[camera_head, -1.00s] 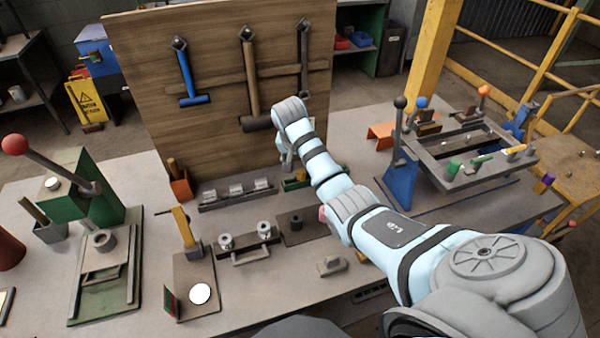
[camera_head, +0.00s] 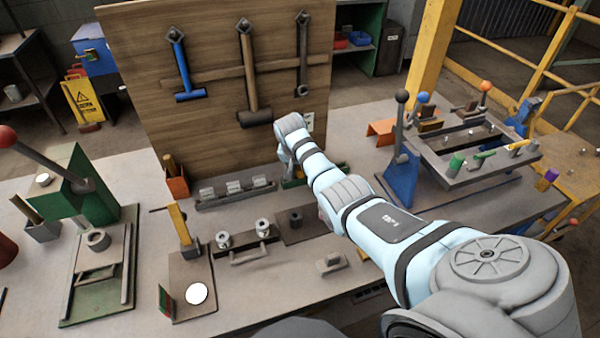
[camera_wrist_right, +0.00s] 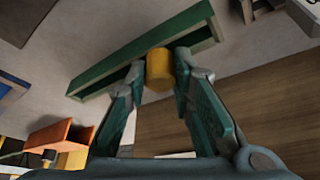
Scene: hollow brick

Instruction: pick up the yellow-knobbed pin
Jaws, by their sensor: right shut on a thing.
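The yellow-knobbed pin shows as a yellow cylindrical knob (camera_wrist_right: 159,68) in the right wrist view. It sits between the fingertips of my right gripper (camera_wrist_right: 160,75), which is shut on it. The rest of the pin is hidden. A long green tray (camera_wrist_right: 110,78) lies just behind the knob; I cannot tell whether the pin is clear of it. In the head view my right arm reaches to the back of the bench, and its forearm mostly hides the gripper and the knob. My left gripper is not in view.
A wooden board (camera_head: 215,75) with hanging hammers stands behind my right wrist. A grey rail of blocks (camera_head: 235,191) lies left of the gripper. An orange bracket (camera_head: 383,130) and a blue-legged fixture (camera_head: 402,180) stand to the right. The bench front is partly clear.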

